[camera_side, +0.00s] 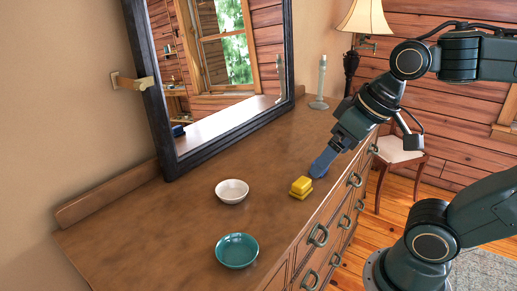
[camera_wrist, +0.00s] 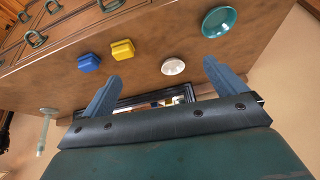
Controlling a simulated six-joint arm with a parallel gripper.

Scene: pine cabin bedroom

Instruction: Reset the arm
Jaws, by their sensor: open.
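My gripper (camera_side: 322,164) hangs over the wooden dresser top near its front edge, just behind the yellow block in the side view. In the wrist view my gripper (camera_wrist: 163,70) has its two blue fingers spread wide, with nothing held between them. The yellow block (camera_side: 300,187) sits on the dresser top; it also shows in the wrist view (camera_wrist: 122,50). A blue block (camera_wrist: 88,62) lies beside the yellow one in the wrist view. I cannot make it out apart from my blue fingers in the side view.
A white bowl (camera_side: 232,191) and a teal bowl (camera_side: 237,250) stand on the dresser top (camera_side: 150,235). A dark-framed mirror (camera_side: 160,110) rises at the back. A pale candlestick (camera_side: 320,85) and a lamp (camera_side: 364,18) are at the far end. The top's near left is clear.

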